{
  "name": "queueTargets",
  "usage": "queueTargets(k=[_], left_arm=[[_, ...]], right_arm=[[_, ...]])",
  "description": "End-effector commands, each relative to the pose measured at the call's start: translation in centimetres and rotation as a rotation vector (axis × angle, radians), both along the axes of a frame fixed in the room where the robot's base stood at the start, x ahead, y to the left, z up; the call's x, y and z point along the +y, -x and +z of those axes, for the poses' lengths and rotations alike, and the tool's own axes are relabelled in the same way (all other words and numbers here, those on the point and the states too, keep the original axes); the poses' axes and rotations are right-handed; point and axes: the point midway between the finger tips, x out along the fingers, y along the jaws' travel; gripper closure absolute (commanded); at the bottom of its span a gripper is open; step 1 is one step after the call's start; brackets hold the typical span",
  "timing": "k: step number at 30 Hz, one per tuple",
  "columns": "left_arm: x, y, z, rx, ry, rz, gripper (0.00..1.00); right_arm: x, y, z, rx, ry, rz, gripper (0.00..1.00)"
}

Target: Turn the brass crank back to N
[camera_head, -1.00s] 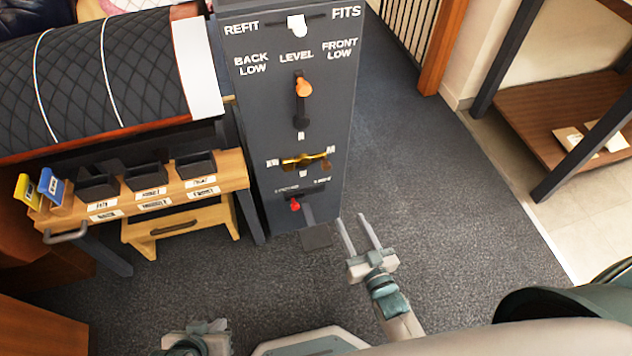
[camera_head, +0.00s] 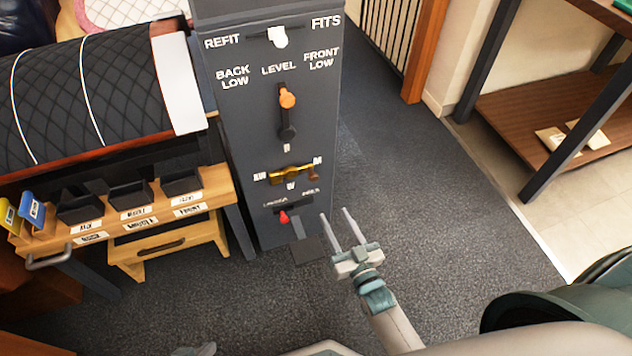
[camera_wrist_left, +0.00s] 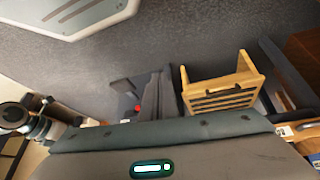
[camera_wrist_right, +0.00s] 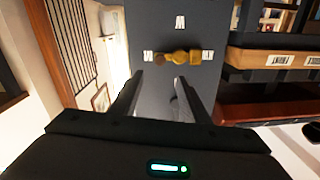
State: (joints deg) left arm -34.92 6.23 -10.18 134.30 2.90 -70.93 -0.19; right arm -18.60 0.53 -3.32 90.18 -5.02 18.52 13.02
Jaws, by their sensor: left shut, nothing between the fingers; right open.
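The brass crank (camera_head: 290,174) is on the front of the dark grey pillar (camera_head: 255,135). It lies about level, with its brown knob (camera_head: 314,174) at the right end by a white letter. An N-like letter stands above it, others at left and below. The crank also shows in the right wrist view (camera_wrist_right: 180,57), its knob to the left there. My right gripper (camera_head: 335,212) is open and empty, below and right of the crank, apart from it. Its fingers point toward the pillar (camera_wrist_right: 157,80). Of my left gripper only a sliver (camera_head: 195,350) shows at the bottom edge.
An orange-tipped lever (camera_head: 287,98), a white slider (camera_head: 278,38) and a red knob (camera_head: 283,217) share the pillar. A dark pedal (camera_head: 308,250) sticks out at its foot. A wooden bench with bins (camera_head: 225,185) stands left. The carpet (camera_head: 430,190) at right is clear.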

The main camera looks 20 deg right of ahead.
Motion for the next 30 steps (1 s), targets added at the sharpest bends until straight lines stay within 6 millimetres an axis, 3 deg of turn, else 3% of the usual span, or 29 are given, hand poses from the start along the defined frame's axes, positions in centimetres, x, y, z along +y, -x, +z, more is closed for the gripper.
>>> queueTargets(k=[18, 24, 30], left_arm=[[-1.0, -0.8, 0.1, -0.055, 0.031, -0.004, 1.0], [-1.4, -1.0, 0.1, -0.072, 0.043, -0.007, 1.0], [-1.6, -1.0, 0.3, -0.082, 0.051, -0.009, 1.0]], right_arm=[[1.0, -11.0, 0.0, -0.001, -0.001, 0.0, 0.58], [1.2, -13.3, -0.1, 0.001, -0.001, 0.0, 0.58], [1.2, -14.2, 0.0, 0.001, -0.001, 0.0, 0.58]])
